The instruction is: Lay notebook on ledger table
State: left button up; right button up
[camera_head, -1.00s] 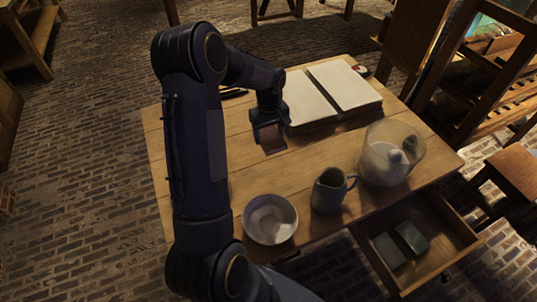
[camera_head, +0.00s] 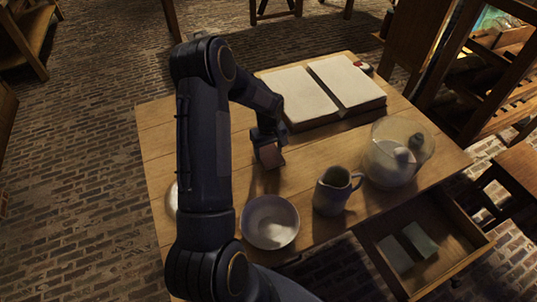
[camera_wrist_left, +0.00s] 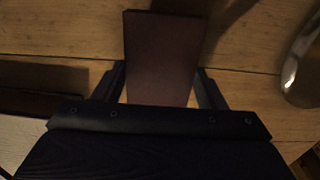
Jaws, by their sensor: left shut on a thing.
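A small reddish-brown notebook (camera_head: 270,156) is in my left gripper (camera_head: 267,141), over the middle of the wooden ledger table (camera_head: 160,150). In the left wrist view, the notebook (camera_wrist_left: 160,58) sits between the two dark fingers (camera_wrist_left: 161,88) and sticks out past them, with table planks beyond it. I cannot tell whether its lower edge touches the tabletop. My right gripper is not in view.
An open ledger (camera_head: 300,97) lies at the table's back. A bowl (camera_head: 270,222), a jug (camera_head: 333,190) and a glass jar (camera_head: 398,150) stand along the front. The drawer (camera_head: 440,283) is open with blocks inside. Bare planks surround the gripper.

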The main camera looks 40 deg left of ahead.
pick_arm(q)
jog(key=shift+f, duration=1.5)
jog(key=o, duration=1)
jog(key=shift+o, duration=0.2)
